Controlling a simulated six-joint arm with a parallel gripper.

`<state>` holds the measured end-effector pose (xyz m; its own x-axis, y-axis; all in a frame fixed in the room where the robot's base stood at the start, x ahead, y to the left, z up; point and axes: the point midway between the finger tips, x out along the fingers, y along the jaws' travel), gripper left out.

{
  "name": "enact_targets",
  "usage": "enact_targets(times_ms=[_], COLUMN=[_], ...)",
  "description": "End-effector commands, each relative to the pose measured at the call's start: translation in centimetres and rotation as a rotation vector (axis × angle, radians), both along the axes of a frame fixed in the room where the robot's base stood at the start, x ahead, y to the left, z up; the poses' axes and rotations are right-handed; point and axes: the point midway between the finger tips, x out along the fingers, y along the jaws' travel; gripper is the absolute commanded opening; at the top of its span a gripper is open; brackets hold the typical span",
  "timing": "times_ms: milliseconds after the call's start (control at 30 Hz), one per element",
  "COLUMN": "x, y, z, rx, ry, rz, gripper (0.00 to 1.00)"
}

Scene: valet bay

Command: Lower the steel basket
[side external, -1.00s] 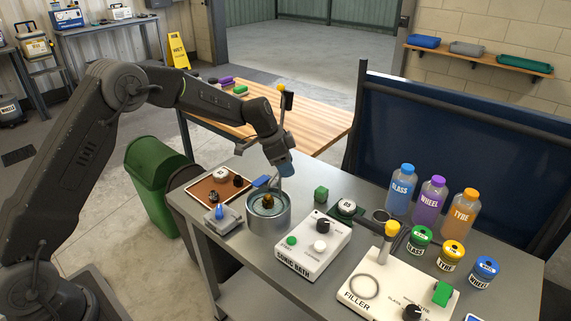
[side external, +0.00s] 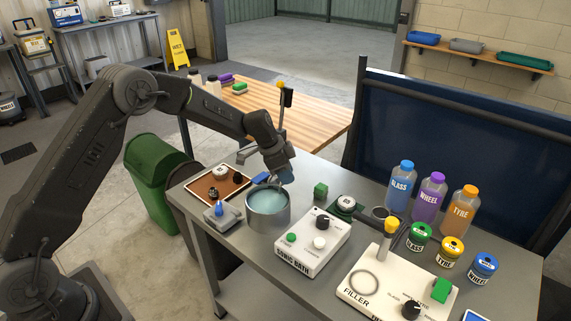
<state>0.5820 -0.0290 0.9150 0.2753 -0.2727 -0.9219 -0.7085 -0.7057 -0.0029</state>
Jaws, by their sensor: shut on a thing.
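The round steel bath pot (side external: 269,220) stands on the grey bench with pale blue liquid (side external: 265,199) inside. My gripper (side external: 281,181) is at its back right rim, tilted and pointing down. It is shut on what seems to be the thin handle of the steel basket. The basket's body does not show; the liquid, the pot wall or my gripper hides it. I cannot tell how deep it sits.
A brown tray (side external: 205,192) with small parts and a grey block with a blue drop-shaped top (side external: 222,214) are left of the pot. A green cube (side external: 320,190) is at right. The filler (side external: 370,285), bottles (side external: 432,195) and several jars crowd the bench's right side.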

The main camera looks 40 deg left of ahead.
Motion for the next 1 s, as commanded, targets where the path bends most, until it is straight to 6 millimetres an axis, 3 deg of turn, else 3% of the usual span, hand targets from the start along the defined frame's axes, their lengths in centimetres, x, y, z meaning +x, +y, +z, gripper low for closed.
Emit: enact_targets(times_ms=[233, 267, 500, 800, 1000], x=[-0.3, -0.3, -0.4, -0.3, -0.9], y=[0.5, 0.5, 0.4, 0.3, 1.0], z=[-1.0, -1.0, -1.1, -0.5, 2.0], rx=[0.008, 0.008, 0.007, 0.004, 0.004], ry=[0.009, 0.010, 0.014, 0.008, 0.003], rz=[0.003, 0.003, 0.002, 0.002, 0.004], gripper=[0.00, 0.30, 0.53, 0.54, 0.54])
